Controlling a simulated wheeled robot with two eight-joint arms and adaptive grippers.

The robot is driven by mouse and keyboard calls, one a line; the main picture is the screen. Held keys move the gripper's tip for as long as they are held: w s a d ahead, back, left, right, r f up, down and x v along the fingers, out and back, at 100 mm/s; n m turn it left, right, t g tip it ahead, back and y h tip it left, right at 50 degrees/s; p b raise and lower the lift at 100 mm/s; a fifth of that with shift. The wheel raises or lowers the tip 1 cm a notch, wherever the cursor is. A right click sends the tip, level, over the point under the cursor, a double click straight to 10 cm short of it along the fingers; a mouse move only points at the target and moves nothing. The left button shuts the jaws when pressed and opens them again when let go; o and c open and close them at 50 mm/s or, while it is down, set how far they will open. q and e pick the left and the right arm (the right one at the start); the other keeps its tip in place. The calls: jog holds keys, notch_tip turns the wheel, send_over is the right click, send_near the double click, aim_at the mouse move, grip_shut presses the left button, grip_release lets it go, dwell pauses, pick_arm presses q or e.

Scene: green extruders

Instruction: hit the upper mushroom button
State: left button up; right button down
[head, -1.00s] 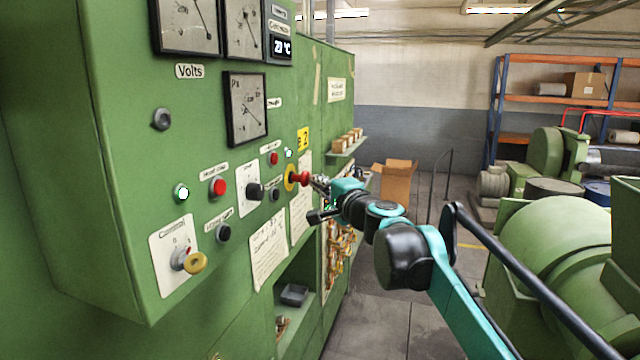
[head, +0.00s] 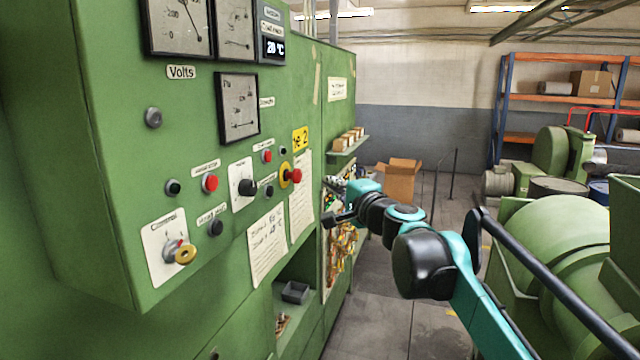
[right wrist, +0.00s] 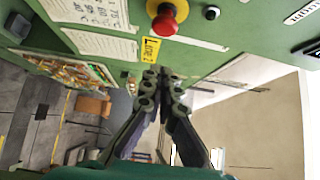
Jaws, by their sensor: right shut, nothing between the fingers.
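The red mushroom button (head: 293,176) sits on a yellow ring on the green cabinet's front, near the yellow label. It also shows at the top of the right wrist view (right wrist: 165,22). My right gripper (head: 336,182) is shut and empty, to the right of the button and apart from it. In the right wrist view its closed fingertips (right wrist: 160,76) are below the button in the picture, by the yellow label (right wrist: 150,48). My left gripper is not in view.
The green cabinet (head: 110,120) fills the left, with gauges, small buttons and two dark indicator lamps. A small shelf (head: 348,145) juts out beyond the button. Green machinery (head: 560,235) and a dark rail stand at right.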

jog(key=shift+b+v, duration=0.6)
jog(key=shift+v, duration=2.95)
jog(key=s+f+n+g+b, duration=0.25)
jog(key=s+f+b, duration=0.3)
jog(key=f, duration=0.65)
jog(key=s+f+n+g+h+b, duration=0.1)
jog(key=s+f+n+b, duration=0.4)
jog(key=f, duration=0.7)
jog(key=s+f+n+g+b, duration=0.1)
jog(key=s+f+g+b, duration=0.15)
jog(key=f+b, duration=0.65)
pick_arm(q)
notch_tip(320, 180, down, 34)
jog(key=b, duration=1.2)
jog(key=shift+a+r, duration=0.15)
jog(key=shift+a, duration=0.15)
pick_arm(e)
jog(key=s+d+f+n+g+h, duration=0.1)
jog(key=s+d+f, duration=0.3)
jog(key=f, duration=0.9)
jog(key=s+d+f+n+g+h, duration=0.1)
jog(key=s+d+f+h, duration=0.2)
jog(key=s+f, duration=0.4)
jog(key=s+d+f+n+g+h, duration=0.1)
jog(key=s+d+f, duration=0.4)
jog(key=f, duration=1.6)
jog(key=shift+s+d+f+n+h, duration=0.2)
jog(key=shift+s+d+n+h, duration=0.3)
jog(key=shift+h, duration=0.6)
